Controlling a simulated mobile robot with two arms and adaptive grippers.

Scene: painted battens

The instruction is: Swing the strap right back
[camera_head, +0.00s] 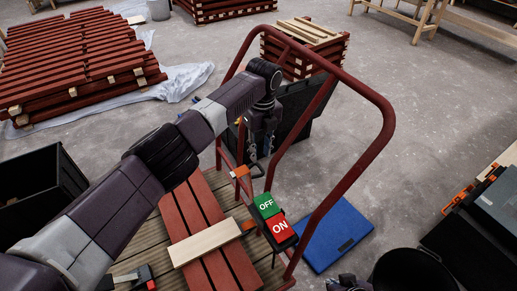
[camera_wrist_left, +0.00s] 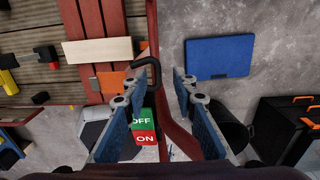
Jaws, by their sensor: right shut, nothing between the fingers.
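A black curved strip, which may be the strap, shows in the left wrist view (camera_wrist_left: 146,69), close by the left fingertip; I cannot tell if they touch. A switch box with a green OFF face (camera_head: 266,205) and a red ON face (camera_head: 280,227) sits at the red tube frame (camera_head: 385,120). My left gripper (camera_head: 260,148) hangs inside the frame, above the switch. In the left wrist view its blue-padded fingers (camera_wrist_left: 155,88) stand apart, with the red tube seen between them. My right gripper (camera_head: 348,284) shows only partly at the bottom edge.
Red battens (camera_head: 190,212) lie below with a pale batten (camera_head: 205,243) across them. A blue mat (camera_head: 335,235) lies on the floor right of the frame. A black crate (camera_head: 35,190) stands left, dark cases (camera_head: 495,205) right. Batten stacks (camera_head: 80,60) stand behind.

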